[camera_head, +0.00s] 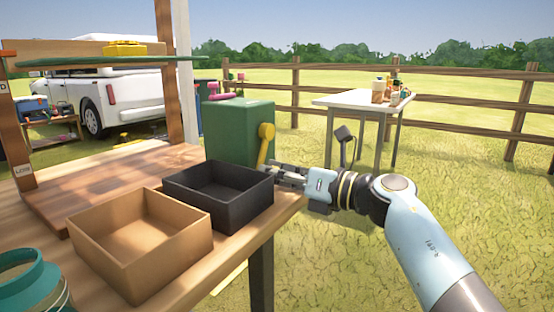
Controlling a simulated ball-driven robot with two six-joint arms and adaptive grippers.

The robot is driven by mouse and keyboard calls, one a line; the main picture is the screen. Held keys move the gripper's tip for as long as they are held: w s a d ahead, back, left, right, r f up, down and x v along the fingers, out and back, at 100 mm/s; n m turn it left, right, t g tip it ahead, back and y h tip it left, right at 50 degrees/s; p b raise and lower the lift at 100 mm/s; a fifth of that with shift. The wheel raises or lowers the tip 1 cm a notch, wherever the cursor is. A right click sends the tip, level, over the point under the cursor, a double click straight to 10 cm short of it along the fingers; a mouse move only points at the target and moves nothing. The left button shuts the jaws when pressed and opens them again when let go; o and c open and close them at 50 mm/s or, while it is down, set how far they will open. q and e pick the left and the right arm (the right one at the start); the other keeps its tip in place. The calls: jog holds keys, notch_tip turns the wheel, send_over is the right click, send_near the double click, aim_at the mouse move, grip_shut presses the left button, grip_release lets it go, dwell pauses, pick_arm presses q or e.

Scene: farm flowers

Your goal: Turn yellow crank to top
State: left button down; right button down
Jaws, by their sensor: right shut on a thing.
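My right gripper (275,170) reaches in from the right and is shut at the crank's lower end, by the black tray's right back corner. The exact contact is small and partly hidden. My left gripper is not in view.
A black tray (194,200) and a tan tray (158,268) stand empty on the wooden table (222,268). A teal jar (24,283) is at the near left. A white table (348,101) with small items stands farther back. Grass lies open to the right.

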jog(key=c, duration=1.1)
grip_release()
